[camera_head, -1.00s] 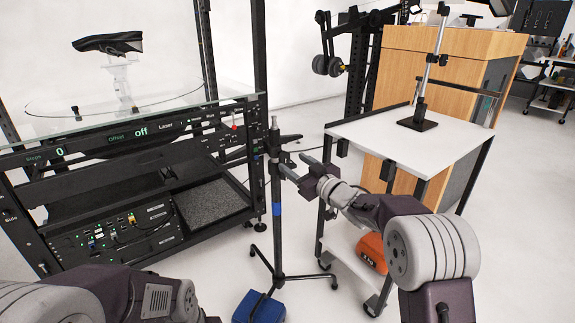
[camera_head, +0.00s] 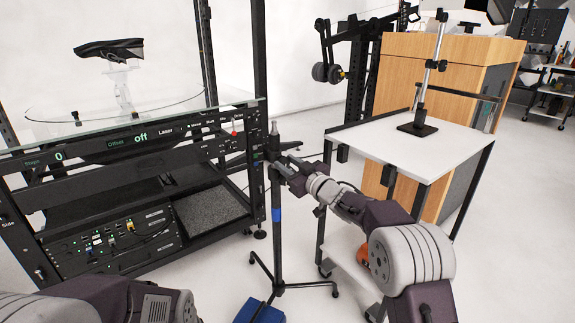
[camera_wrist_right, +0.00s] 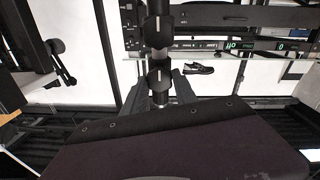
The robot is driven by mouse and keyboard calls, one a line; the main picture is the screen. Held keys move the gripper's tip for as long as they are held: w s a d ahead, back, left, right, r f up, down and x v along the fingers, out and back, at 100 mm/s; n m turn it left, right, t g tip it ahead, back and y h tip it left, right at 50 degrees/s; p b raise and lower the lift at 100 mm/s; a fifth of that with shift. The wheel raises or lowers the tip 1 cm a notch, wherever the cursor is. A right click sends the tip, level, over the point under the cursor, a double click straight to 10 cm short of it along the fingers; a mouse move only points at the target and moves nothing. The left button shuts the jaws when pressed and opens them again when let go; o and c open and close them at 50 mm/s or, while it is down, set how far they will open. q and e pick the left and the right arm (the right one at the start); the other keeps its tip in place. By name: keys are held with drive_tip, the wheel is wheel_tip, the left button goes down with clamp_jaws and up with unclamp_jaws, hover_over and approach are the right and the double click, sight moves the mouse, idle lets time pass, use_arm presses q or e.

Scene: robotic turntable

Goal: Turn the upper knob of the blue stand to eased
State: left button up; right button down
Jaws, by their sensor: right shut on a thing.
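The blue stand (camera_head: 277,235) is a thin dark upright pole with a blue band and a low tripod foot, standing beside the rack's right front corner. Its upper knob (camera_wrist_right: 160,75) is black with a white mark; in the upside-down wrist view a second knob (camera_wrist_right: 158,31) shows above it on the pole. My right gripper (camera_head: 279,166) reaches the pole's upper part from the right and is shut on the upper knob; its fingers lie on either side of it in the wrist view. My left forearm shows at bottom left in the head view; its gripper is out of the picture.
The black turntable rack (camera_head: 120,180) with a glass top (camera_head: 60,130) and a shoe (camera_head: 108,48) stands close to the left of the pole. A white-topped cart (camera_head: 405,150) stands right of it. A blue box (camera_head: 258,311) sits on the floor by the foot.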

drive_tip(key=shift+n, duration=0.3)
drive_tip(key=n, duration=0.4)
drive_tip(key=n+b, duration=0.1)
drive_tip(key=n, duration=0.2)
drive_tip(key=shift+f+n, duration=0.1)
drive_tip(key=shift+n, duration=0.2)
drive_tip(key=n+b, duration=0.2)
drive_tip(key=n, duration=0.3)
drive_tip(key=shift+f+b, duration=0.15)
drive_tip(key=shift+b, duration=0.15)
drive_tip(key=shift+n+b, duration=0.9)
drive_tip(key=shift+n, duration=1.2)
drive_tip(key=shift+a+n, duration=0.1)
drive_tip(key=shift+n, duration=0.2)
drive_tip(key=c, duration=1)
unclamp_jaws()
drive_tip(key=shift+s, duration=0.1)
drive_tip(key=shift+o, duration=0.2)
